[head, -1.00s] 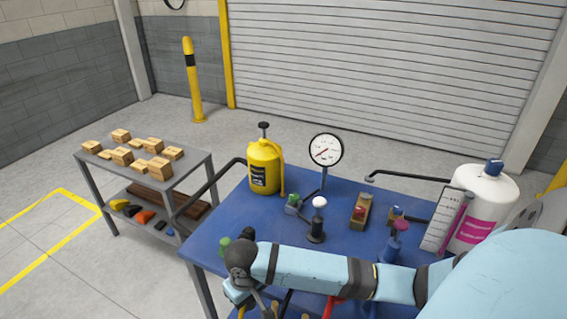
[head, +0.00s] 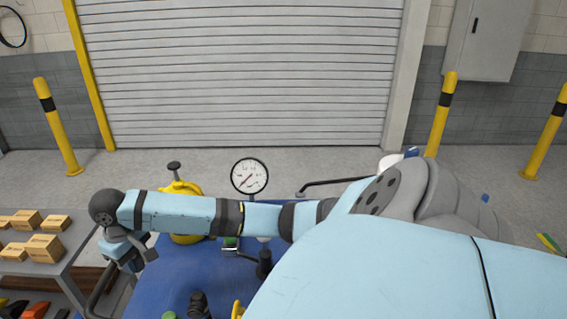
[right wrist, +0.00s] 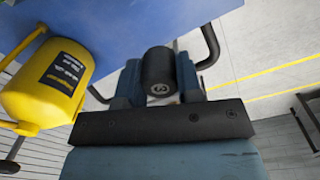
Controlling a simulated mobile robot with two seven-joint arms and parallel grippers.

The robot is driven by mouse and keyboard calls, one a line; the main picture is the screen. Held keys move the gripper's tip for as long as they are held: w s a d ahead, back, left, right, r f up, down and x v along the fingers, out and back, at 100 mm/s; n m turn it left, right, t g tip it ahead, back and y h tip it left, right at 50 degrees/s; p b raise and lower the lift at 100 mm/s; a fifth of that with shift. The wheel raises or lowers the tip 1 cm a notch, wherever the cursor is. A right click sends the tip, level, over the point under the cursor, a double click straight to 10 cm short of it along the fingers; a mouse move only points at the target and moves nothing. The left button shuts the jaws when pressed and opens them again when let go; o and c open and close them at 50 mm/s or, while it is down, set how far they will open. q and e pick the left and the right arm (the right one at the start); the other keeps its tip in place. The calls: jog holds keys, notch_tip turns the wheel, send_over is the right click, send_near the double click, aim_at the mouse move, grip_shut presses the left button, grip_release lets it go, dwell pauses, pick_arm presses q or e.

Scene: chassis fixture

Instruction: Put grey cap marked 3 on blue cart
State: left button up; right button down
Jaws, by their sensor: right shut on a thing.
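In the right wrist view my right gripper (right wrist: 155,80) is shut on a dark grey cap (right wrist: 158,66) with a pale mark on its face that looks like a 3. In the head view my right gripper (head: 124,252) hangs by the left end of the blue cart (head: 165,285), near its handle. The cap cannot be made out clearly there. The blue cart top (right wrist: 125,30) also shows in the right wrist view, beside the cap. My right arm hides much of the cart in the head view. My left gripper is out of view.
A dial gauge (head: 249,176) rises behind the arm.

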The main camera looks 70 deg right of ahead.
notch_tip(320, 180, up, 3)
jog(key=w+d, duration=0.2)
jog(key=p, duration=0.1)
send_over(156, 297)
notch_tip(156, 297, down, 14)
jog(key=shift+f, duration=2.7)
jog(key=shift+f, duration=0.1)
jog(key=c, duration=0.8)
grip_release()
notch_tip(156, 297, up, 12)
jog(key=shift+a+r, duration=0.15)
